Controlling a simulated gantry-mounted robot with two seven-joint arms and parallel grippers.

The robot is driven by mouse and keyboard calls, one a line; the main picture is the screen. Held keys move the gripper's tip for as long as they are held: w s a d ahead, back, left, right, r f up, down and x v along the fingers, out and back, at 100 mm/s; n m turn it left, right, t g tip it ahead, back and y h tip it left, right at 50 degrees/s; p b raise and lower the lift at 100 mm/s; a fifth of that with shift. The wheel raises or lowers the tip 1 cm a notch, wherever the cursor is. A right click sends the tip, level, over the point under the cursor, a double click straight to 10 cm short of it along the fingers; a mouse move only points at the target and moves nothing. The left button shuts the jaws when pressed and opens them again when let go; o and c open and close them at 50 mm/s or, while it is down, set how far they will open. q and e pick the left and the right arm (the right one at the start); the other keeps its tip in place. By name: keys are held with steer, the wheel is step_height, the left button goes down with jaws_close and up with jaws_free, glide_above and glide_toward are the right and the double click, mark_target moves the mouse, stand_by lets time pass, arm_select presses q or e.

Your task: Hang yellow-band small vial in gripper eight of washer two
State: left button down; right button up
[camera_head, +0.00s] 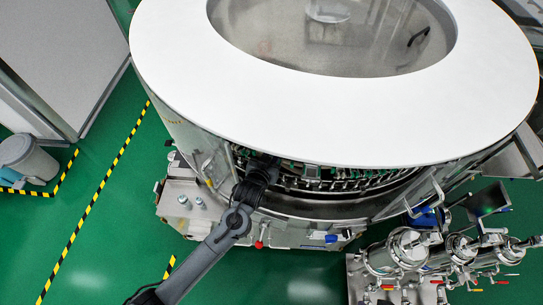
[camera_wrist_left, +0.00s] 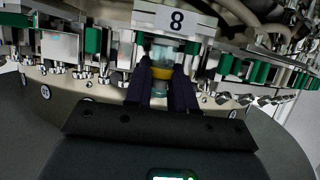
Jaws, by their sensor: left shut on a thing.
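The small vial with a yellow band (camera_wrist_left: 161,72) is clear and stands upright in the left wrist view. My left gripper (camera_wrist_left: 165,85) is shut on it, with one dark finger on each side. The vial's top is right under the white plate marked 8 (camera_wrist_left: 177,21), close to the green-padded washer gripper there. I cannot tell whether that gripper holds the vial's top. In the head view my left arm reaches into the opening of the round washer (camera_head: 180,75), under its white top. The gripper's tips and the vial are hidden there. My right gripper is not in view.
Neighbouring washer grippers with green pads (camera_wrist_left: 93,40) crowd both sides of the vial. A metal rail with numbered round tags (camera_wrist_left: 46,91) runs just behind. Steel pipework (camera_head: 410,250) stands right of my arm. The green floor at left is mostly clear.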

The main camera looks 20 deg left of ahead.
arm_select(q)
steer(key=shift+f, duration=0.3)
steer(key=c, duration=0.9)
jaws_free()
steer(key=shift+c, duration=0.2)
